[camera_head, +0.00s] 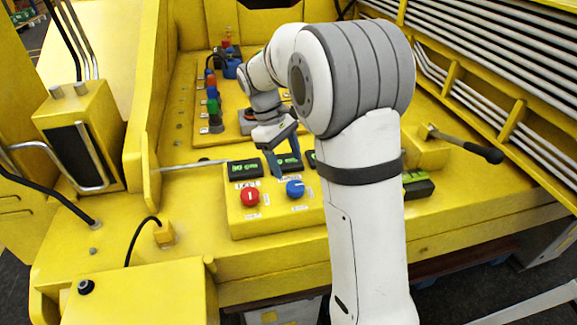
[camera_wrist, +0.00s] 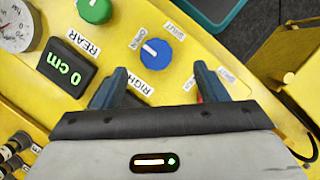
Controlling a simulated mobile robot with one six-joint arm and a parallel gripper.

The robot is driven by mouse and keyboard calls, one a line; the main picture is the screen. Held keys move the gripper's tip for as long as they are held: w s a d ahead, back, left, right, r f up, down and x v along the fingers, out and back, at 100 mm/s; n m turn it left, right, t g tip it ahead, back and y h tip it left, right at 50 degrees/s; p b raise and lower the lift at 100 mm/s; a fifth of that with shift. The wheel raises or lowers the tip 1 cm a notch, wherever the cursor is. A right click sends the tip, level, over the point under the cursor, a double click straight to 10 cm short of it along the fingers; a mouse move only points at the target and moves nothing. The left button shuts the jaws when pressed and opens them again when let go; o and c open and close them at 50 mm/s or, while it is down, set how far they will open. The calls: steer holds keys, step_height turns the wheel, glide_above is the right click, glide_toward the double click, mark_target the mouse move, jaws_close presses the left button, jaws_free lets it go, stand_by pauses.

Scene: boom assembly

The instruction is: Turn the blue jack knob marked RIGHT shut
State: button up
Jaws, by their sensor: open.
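The blue knob (camera_wrist: 155,52) is a round dial on the yellow panel, with a white pointer mark towards its upper left. A RIGHT label (camera_wrist: 145,87) sits just below it, upside down in the wrist view, with small labels to its upper left and upper right. The blue knob also shows in the head view (camera_head: 295,188). My gripper (camera_wrist: 160,72) is open, its two dark blue fingers apart on either side below the knob, with nothing between them. It also shows above the knob in the head view (camera_head: 285,172); the gap to the panel is unclear.
A red knob (camera_head: 250,196) sits left of the blue one; my right finger hides most of it in the wrist view. A green knob (camera_wrist: 96,10), a "0 cm" display (camera_wrist: 65,75) and a gauge (camera_wrist: 15,25) are nearby. A black-handled lever (camera_head: 470,148) stands right of my arm.

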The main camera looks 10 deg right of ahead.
mark_target(295, 185)
steer(key=shift+n, duration=0.3)
steer(key=x, duration=0.5)
steer(key=w+p+x, duration=0.1)
steer(key=x, duration=0.1)
steer(key=shift+f, duration=0.45)
steer(key=shift+c, duration=0.3)
steer(key=c, duration=0.9)
